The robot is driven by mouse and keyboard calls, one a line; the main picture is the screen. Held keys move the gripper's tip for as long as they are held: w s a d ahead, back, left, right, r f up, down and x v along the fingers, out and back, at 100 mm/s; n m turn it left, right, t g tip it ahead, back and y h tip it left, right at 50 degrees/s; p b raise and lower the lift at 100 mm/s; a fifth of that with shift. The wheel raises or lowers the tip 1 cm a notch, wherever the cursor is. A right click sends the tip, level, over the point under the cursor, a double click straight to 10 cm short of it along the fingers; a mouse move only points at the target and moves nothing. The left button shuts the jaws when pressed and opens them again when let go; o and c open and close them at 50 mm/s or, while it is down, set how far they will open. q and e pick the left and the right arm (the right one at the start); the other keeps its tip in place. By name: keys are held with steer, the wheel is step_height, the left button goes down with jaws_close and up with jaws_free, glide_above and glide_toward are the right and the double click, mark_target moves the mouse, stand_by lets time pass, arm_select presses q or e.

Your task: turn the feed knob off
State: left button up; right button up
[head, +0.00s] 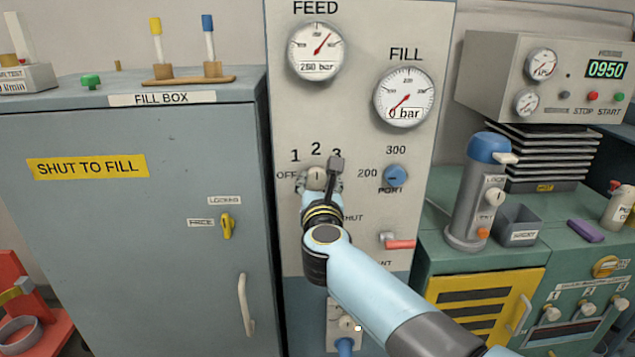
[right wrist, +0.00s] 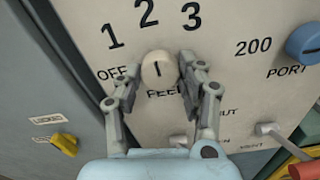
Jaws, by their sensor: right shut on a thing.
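The feed knob (head: 316,178) is a round cream knob on the grey panel, with OFF, 1, 2 and 3 marked around it. In the right wrist view the knob (right wrist: 158,70) has a dark line that points up, roughly toward 2; OFF lies to its left. My right gripper (right wrist: 168,80) is shut on the knob, with one finger on each side. In the head view the right gripper (head: 320,182) and its wrist partly cover the knob and the label below it. My left gripper is in neither view.
The feed gauge (head: 315,52) reads well above zero; the fill gauge (head: 404,97) reads 0 bar. A blue port knob (head: 396,175) and a red-handled lever (head: 398,242) are right of the feed knob. The fill box (head: 130,230) stands close on the left.

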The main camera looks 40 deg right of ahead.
steer(key=shift+n, duration=0.4)
steer(key=shift+r+n+p, duration=0.1)
steer(key=shift+n+p, duration=0.3)
steer(key=shift+n, duration=0.2)
steer(key=n+p, duration=0.2)
steer(key=n, duration=0.4)
steer(key=n+p, duration=0.2)
steer(key=n, duration=0.2)
steer(key=shift+a+n+p, duration=0.1)
steer(key=shift+n+p, duration=0.2)
steer(key=shift+n, duration=0.1)
arm_select(q)
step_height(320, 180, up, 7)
steer(key=p, duration=0.2)
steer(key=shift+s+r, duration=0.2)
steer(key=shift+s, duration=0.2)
arm_select(e)
steer(key=n, duration=0.4)
steer(key=shift+n, duration=0.4)
steer(key=shift+f, duration=0.2)
steer(key=o, duration=1.2)
steer(key=shift+w+a, duration=0.1)
